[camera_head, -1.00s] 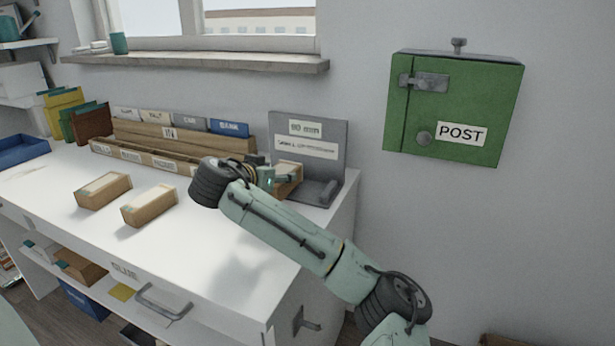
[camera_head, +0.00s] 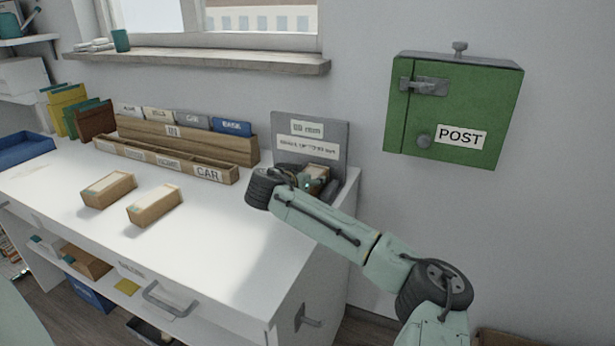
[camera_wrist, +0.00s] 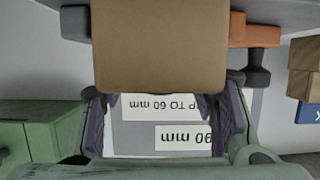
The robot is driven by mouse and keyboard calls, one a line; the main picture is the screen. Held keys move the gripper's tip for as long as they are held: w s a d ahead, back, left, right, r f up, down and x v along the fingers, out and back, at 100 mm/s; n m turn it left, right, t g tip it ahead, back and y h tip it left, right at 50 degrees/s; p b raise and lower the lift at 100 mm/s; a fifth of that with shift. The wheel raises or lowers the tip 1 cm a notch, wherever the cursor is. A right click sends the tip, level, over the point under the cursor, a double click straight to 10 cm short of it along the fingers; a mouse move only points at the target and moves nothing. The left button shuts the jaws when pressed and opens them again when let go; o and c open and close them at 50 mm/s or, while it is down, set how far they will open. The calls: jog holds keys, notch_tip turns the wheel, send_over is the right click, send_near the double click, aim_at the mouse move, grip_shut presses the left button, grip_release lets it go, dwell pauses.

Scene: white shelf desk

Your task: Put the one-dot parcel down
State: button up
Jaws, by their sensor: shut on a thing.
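My gripper (camera_head: 308,184) is shut on a brown cardboard parcel (camera_head: 319,178) at the right end of the white desk, in front of a grey gauge stand (camera_head: 282,124). The parcel also fills the top middle of the wrist view (camera_wrist: 160,45), between my dark finger pads. No dots show on its visible faces. I cannot tell whether it touches the stand's base. The stand's labels, with "90 mm" and "up to 60 mm", show upside down in the wrist view. Two similar parcels lie on the desk, one at left (camera_head: 108,190) and one nearer (camera_head: 155,205); their dots cannot be made out.
A wooden sorter (camera_head: 185,142) with labelled slots stands along the back of the desk (camera_head: 215,225). A green POST box (camera_head: 455,110) hangs on the wall at right. A blue tray (camera_head: 24,148) sits at far left. The desk's front middle is clear.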

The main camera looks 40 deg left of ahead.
jog(key=shift+f, duration=0.1)
jog(key=o, duration=1.5)
jog(key=shift+c, duration=0.2)
